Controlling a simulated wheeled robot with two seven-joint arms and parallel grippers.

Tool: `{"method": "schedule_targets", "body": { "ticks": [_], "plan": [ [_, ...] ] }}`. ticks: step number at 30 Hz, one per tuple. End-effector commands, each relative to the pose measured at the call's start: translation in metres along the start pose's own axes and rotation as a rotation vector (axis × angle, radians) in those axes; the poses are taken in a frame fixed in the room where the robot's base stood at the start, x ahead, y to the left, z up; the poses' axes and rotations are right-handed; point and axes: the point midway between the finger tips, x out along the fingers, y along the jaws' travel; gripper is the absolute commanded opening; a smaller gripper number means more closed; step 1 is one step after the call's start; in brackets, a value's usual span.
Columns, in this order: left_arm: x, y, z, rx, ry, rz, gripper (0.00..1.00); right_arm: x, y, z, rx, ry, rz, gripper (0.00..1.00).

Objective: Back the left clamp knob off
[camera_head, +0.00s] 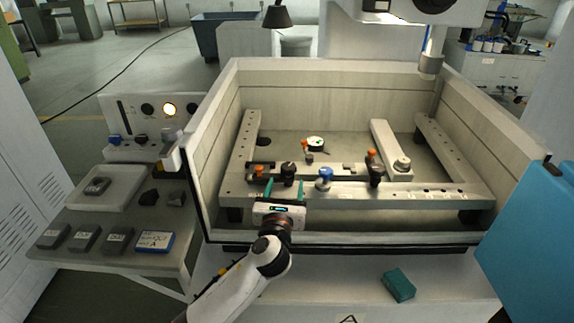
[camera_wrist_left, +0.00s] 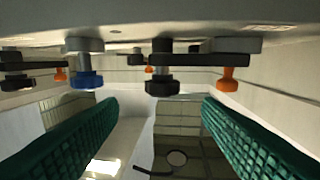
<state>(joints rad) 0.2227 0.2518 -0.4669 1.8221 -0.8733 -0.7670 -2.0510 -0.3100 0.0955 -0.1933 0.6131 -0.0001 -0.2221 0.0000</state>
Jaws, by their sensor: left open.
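The left clamp on the front rail (camera_head: 345,192) has a black knob (camera_head: 288,169), with an orange-topped post (camera_head: 259,171) to its left. In the left wrist view, which is turned upside down, the black knob (camera_wrist_left: 160,84) hangs near the top middle and the orange piece (camera_wrist_left: 228,80) is to its right. My left gripper (camera_head: 285,186) is open, its green fingers just in front of the black knob. In the wrist view the fingertips (camera_wrist_left: 160,104) stand either side of the knob's line, apart from it. Nothing is between the fingers.
A blue knob (camera_head: 325,177) stands right of the black one; it also shows in the wrist view (camera_wrist_left: 86,80). A right clamp (camera_head: 375,174) stands farther along. The tank's front wall (camera_head: 350,229) lies below the rail. A green block (camera_head: 398,285) lies in front.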

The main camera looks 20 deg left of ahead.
Motion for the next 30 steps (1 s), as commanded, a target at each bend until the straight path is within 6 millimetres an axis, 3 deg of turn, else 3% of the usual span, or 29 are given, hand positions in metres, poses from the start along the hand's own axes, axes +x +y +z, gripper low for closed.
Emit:
{"method": "schedule_targets", "body": {
  "ticks": [6, 12, 26, 30],
  "plan": [
    [0.047, 0.000, -0.001, -0.002, 0.000, -0.004, 0.59, -0.004, 0.004, 0.004, 0.001, -0.005, 0.005, 0.36],
    [0.074, 0.000, -0.001, -0.001, 0.000, -0.002, 0.59, -0.004, 0.018, 0.020, 0.003, -0.030, 0.023, 0.36],
    [0.085, 0.000, 0.000, -0.002, -0.001, -0.001, 0.59, -0.004, 0.013, 0.017, -0.002, -0.026, 0.016, 0.36],
    [0.085, 0.000, 0.000, -0.002, -0.001, -0.002, 0.36, -0.004, 0.011, 0.015, -0.002, -0.023, 0.014, 0.36]
  ]
}}
